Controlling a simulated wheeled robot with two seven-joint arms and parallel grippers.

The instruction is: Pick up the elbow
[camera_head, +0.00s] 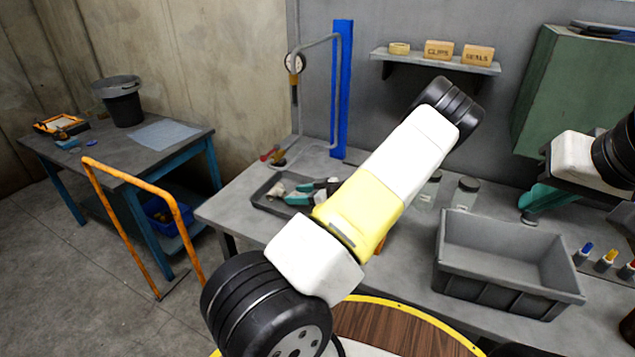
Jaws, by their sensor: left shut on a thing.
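My left arm, white and yellow with black ribbed joints, crosses the middle of the view from the bottom and covers part of the bench. Its gripper does not show. A shallow dark tray (262,204) on the bench, left of the arm, holds a whitish piece (277,190) and teal-coloured items (300,194). These are small and partly covered, and I cannot tell whether one is the elbow. White and black links of my right arm come in at the right edge; its gripper does not show.
A grey open bin (505,285) stands empty on the bench (235,205). A side table (150,150) bears a black bucket (121,103). An orange rail (120,178) stands at the left.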

